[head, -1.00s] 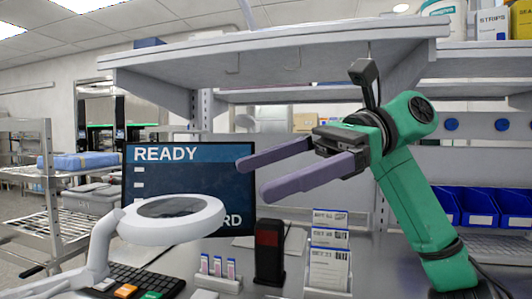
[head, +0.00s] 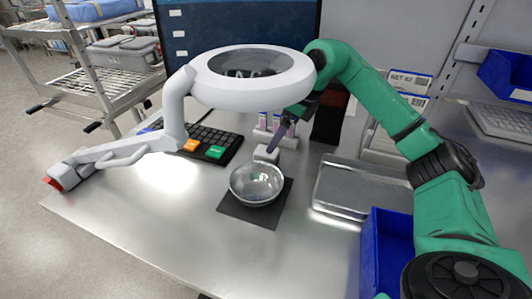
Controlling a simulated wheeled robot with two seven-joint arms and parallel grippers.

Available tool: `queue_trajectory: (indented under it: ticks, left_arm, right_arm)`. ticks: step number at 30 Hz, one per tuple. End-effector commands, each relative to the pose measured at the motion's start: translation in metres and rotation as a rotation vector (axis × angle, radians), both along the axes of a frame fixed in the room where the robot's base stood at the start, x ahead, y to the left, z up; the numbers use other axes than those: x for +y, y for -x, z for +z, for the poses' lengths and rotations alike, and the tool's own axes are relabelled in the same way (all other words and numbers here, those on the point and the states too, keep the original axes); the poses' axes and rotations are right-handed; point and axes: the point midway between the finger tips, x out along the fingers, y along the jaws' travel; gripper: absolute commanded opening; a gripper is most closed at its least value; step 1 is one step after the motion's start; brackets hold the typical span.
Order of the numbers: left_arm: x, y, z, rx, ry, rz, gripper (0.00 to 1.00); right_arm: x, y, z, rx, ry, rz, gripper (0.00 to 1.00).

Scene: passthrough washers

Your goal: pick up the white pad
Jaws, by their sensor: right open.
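A small white block (head: 265,154), which looks like the white pad, sits on the metal table just behind a steel bowl. I cannot tell whether the finger touches the block. My right gripper is open. My left gripper is not in view.
The shiny bowl (head: 257,183) stands on a dark mat (head: 240,211). A white ring lamp (head: 205,75) overhangs the keyboard (head: 216,140). A metal tray (head: 335,185) and blue bin (head: 372,250) lie right. The front left table is clear.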

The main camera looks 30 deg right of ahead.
Motion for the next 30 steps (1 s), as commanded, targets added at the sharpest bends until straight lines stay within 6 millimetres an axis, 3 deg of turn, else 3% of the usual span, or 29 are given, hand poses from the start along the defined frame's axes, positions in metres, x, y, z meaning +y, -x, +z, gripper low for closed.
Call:
queue_trajectory:
  ticks: [10,17,20,24,25,30]
  left_arm:
    - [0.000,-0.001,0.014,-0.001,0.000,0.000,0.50]
    - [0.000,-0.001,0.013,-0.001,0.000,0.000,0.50]
    - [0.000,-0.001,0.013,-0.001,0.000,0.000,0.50]
    - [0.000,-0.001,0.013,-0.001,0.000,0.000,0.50]
    - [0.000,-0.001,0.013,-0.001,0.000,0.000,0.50]
    - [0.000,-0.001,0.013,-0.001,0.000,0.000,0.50]
  right_arm:
    - [0.015,-0.015,-0.049,0.000,-0.002,0.001,0.91]
    - [0.016,-0.017,-0.056,-0.002,-0.002,0.001,0.91]
    - [0.016,-0.017,-0.056,-0.002,-0.002,0.000,0.61]
    - [0.016,-0.017,-0.055,-0.001,-0.001,0.000,0.07]
    - [0.016,-0.017,-0.055,-0.001,-0.001,0.000,0.02]
    - [0.016,-0.017,-0.055,-0.002,-0.002,0.000,0.02]
